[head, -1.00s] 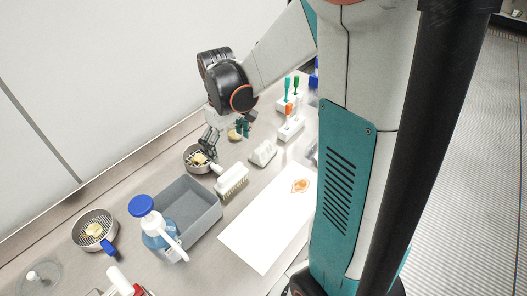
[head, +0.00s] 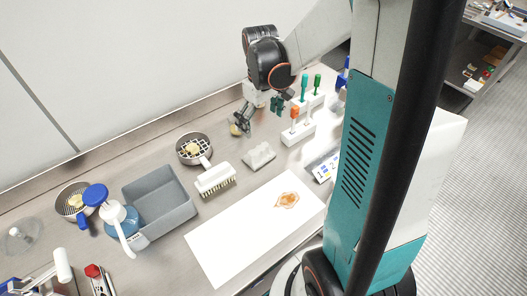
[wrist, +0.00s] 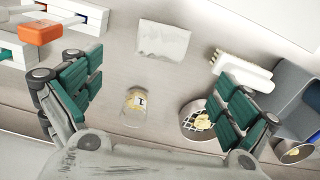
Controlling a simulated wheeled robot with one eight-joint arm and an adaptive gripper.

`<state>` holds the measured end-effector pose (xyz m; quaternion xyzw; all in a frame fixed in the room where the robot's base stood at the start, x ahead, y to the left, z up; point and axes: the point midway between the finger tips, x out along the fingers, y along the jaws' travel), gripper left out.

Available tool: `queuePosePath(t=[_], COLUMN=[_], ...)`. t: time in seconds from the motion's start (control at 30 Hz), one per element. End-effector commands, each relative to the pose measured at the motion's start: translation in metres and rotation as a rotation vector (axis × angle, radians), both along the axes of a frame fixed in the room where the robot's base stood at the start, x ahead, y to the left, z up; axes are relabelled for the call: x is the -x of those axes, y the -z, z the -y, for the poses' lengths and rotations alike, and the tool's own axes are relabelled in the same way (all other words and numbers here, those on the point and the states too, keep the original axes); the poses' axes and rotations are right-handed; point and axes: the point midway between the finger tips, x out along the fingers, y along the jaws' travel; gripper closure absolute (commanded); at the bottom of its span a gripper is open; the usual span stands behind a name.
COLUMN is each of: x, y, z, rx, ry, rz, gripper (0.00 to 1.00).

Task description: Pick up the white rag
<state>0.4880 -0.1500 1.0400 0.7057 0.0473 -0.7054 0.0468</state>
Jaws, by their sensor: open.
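The white rag (head: 259,155) lies folded on the steel counter, between the brush and the tool holder in the head view. In the wrist view the rag (wrist: 163,41) is a pale, flat rectangle at the top middle, fully visible. My gripper (head: 260,114) is open and empty above the counter, further back than the rag. In the wrist view the fingers of my gripper (wrist: 155,100) are spread wide, with the rag beyond them and not touched.
A small glass jar with a yellow label (wrist: 137,107) stands below my open fingers. A white brush (head: 215,180), a pan-like strainer (head: 194,148) and a grey bin (head: 160,205) are to the left. A tool holder (head: 298,134) is to the right. A stained white board (head: 240,235) lies in front.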

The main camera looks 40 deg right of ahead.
Motion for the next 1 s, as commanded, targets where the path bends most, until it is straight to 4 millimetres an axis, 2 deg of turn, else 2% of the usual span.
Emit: queuePosePath(t=[0.3,0.43,0.67,1.0], x=[-0.001,-0.001,-0.002,-0.007], y=[0.060,0.075,0.085,0.129], z=[0.000,-0.001,-0.002,-0.006], rx=[0.000,0.000,0.000,0.000], ry=[0.000,0.000,0.000,0.000], rz=[0.000,0.000,0.000,0.000], gripper=[0.03,0.03,0.03,0.03])
